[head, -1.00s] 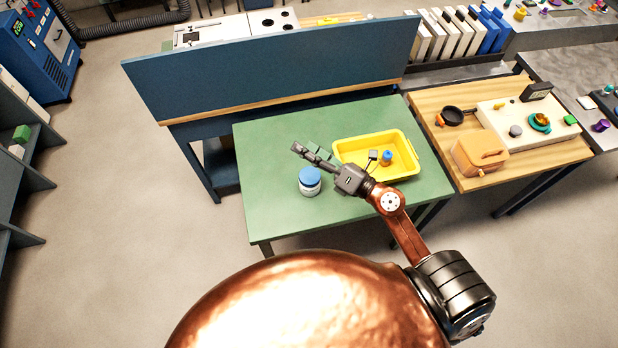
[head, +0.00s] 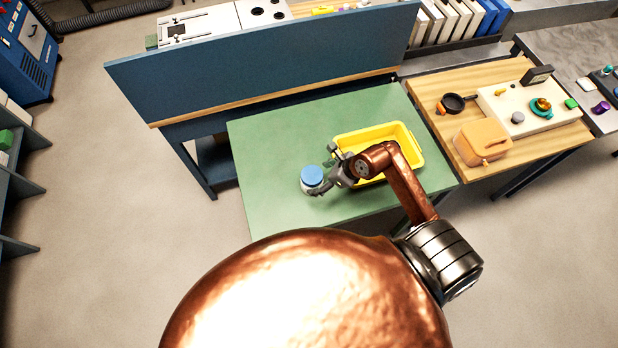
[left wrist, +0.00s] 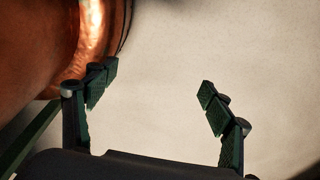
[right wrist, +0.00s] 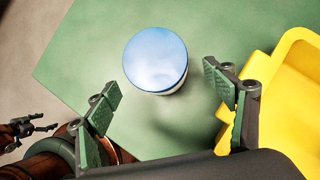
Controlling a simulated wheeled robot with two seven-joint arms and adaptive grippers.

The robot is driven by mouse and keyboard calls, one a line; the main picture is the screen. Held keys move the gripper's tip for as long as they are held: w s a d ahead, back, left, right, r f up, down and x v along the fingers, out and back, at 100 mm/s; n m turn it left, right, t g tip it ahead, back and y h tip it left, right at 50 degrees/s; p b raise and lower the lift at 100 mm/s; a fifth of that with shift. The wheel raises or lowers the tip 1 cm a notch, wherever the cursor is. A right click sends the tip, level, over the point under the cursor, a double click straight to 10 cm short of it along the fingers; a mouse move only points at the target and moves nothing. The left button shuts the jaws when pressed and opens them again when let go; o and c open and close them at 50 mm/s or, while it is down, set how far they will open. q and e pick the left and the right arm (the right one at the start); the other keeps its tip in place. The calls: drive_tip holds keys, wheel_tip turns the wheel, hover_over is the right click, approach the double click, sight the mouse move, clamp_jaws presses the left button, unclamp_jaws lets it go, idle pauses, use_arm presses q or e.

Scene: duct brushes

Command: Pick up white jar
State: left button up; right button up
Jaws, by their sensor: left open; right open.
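The white jar (head: 307,188) with a blue lid (head: 312,176) stands upright on the green table. In the right wrist view its blue lid (right wrist: 155,58) lies ahead of and between the open fingers, with a sliver of white body below it. My right gripper (head: 325,178) is open beside the jar, on its right; I cannot tell whether a finger touches it. In the right wrist view the right gripper (right wrist: 163,92) holds nothing. My left gripper (left wrist: 160,88) is open and empty over bare floor, beside my copper body; the head view does not show it.
A yellow tray (head: 413,147) sits right of the jar, close to my right gripper. The green table (head: 270,140) is clear to the left of the jar. A blue panel (head: 260,65) stands along the back. A wooden table (head: 430,95) with an orange case (head: 482,142) adjoins on the right.

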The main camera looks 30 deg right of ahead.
drive_tip(key=shift+w+a+f, duration=0.1)
drive_tip(key=shift+a+f, duration=0.1)
drive_tip(key=shift+f, duration=0.25)
drive_tip(key=x, duration=0.5)
drive_tip(key=shift+d+f, duration=0.1)
drive_tip(key=shift+f, duration=0.25)
drive_tip(key=shift+w+f, duration=0.1)
drive_tip(key=shift+c, duration=0.6)
use_arm(q)
drive_tip(key=shift+s, duration=0.8)
use_arm(e)
drive_tip(key=c, duration=1.2)
